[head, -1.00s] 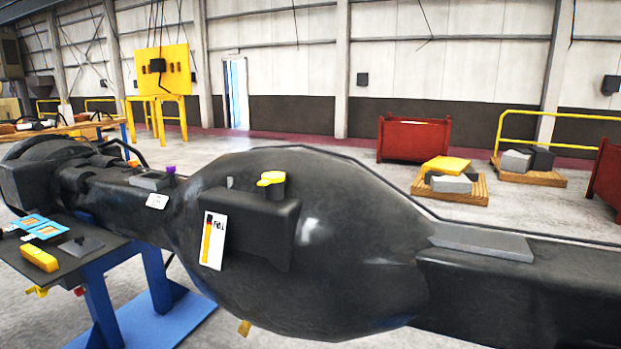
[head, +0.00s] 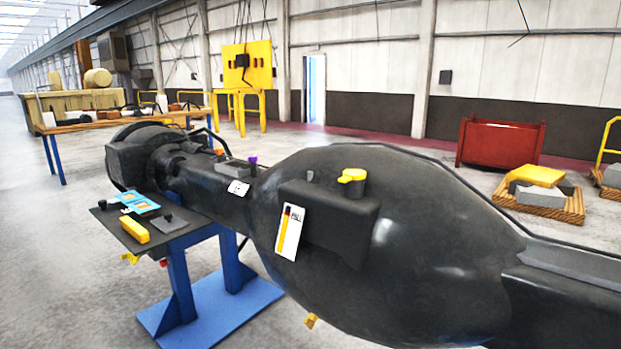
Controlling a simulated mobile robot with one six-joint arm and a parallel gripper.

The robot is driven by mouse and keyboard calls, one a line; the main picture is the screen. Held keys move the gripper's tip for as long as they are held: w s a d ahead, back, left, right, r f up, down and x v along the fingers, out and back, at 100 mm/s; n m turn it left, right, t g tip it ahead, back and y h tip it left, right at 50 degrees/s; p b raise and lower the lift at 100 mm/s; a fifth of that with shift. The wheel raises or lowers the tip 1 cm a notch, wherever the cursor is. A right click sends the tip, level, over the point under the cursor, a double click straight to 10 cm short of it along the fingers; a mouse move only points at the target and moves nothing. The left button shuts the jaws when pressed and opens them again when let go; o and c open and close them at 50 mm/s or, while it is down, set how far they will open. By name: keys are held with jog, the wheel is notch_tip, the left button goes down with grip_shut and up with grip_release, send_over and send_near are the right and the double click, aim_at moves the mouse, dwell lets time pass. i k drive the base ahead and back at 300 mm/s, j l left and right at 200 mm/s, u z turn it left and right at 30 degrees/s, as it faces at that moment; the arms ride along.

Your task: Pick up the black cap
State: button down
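A small dark round piece (head: 102,204) lies at the far left corner of the dark shelf (head: 128,238); it may be the black cap, but it is too small to be sure. A purple cap (head: 252,160) and an orange one (head: 220,152) sit farther left on the casting.
The shelf also holds blue cards (head: 141,204), a yellow block (head: 135,230) and a grey plate (head: 169,223). A blue stand (head: 190,290) is below. Open floor lies at the left, before a wooden workbench (head: 105,122).

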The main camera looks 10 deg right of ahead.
aim_at(103, 204)
jog(key=i+j+u, duration=1.1)
jog(key=i, duration=0.35)
jog(key=i+u, duration=0.35)
jog(key=i, duration=0.2)
jog(key=i+j+z, duration=0.1)
jog(key=i+z, duration=0.15)
jog(key=i, duration=0.45)
jog(key=i+j+z, duration=0.3)
jog(key=i, duration=0.4)
jog(key=i+j+z, duration=0.25)
jog(key=i+j, duration=0.15)
jog(key=i, duration=0.3)
jog(key=i+j+z, duration=0.3)
jog(key=i+j, duration=0.25)
jog(key=i+j+z, duration=0.45)
jog(key=j+z, duration=0.15)
jog(key=i+j+z, duration=0.3)
jog(key=j+z, duration=0.3)
jog(key=i+j+z, duration=0.1)
jog(key=j+z, duration=0.15)
jog(key=j, duration=0.3)
